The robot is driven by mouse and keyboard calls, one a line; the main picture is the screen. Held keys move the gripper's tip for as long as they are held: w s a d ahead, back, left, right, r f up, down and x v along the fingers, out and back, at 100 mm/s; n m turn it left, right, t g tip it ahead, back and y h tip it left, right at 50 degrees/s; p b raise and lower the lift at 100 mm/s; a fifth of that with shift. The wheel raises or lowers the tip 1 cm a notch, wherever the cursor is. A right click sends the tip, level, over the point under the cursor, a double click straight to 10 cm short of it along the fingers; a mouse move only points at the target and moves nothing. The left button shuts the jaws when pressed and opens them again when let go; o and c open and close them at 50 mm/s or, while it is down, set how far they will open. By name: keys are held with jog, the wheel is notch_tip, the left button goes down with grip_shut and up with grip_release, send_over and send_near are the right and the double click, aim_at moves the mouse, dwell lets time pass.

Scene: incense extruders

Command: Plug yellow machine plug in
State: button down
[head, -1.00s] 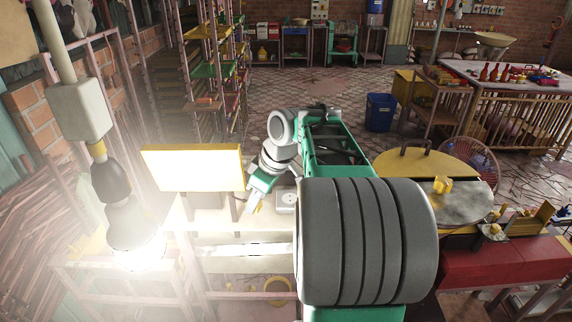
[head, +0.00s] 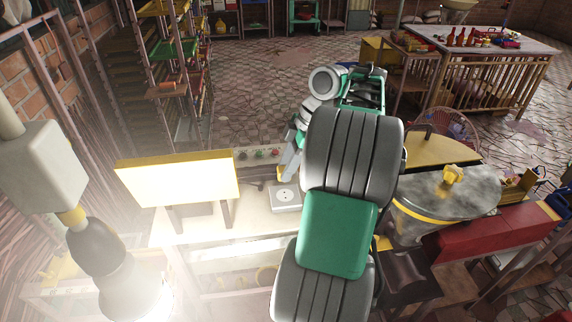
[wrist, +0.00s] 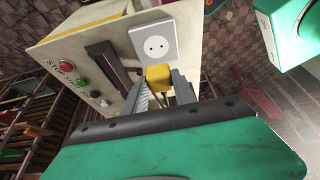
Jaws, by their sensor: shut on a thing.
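My gripper (wrist: 160,86) is shut on the yellow plug (wrist: 158,75) in the wrist view. The plug sits between the fingertips, just short of or at the lower edge of the white socket (wrist: 154,43); I cannot tell whether they touch. The socket has a round face with two holes, and these holes are uncovered. In the head view the socket (head: 286,197) lies on the pale bench top, and my gripper (head: 284,176) is close behind it, at its upper left. The plug is mostly hidden there.
A control panel with red and green buttons (wrist: 68,67) is near the socket. A yellow-edged panel (head: 178,180) stands left on the bench (head: 258,225). A bright lamp (head: 122,275) hangs at front left. A round machine with a yellow rim (head: 440,215) stands right.

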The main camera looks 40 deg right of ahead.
aim_at(283, 195)
jog(key=shift+s+f+b, duration=0.1)
jog(key=shift+f+b, duration=2.75)
jog(key=shift+f, duration=0.05)
jog(key=shift+d, duration=0.1)
jog(key=shift+f+b, duration=0.4)
jog(key=shift+f, duration=0.2)
jog(key=c, duration=0.9)
grip_release()
jog(key=shift+c, duration=0.2)
jog(key=shift+r, duration=0.15)
jog(key=p+v, duration=0.5)
jog(key=v, duration=0.2)
jog(key=shift+s+r+p, duration=0.2)
jog(key=shift+r+p, duration=0.05)
jog(key=shift+p, duration=0.1)
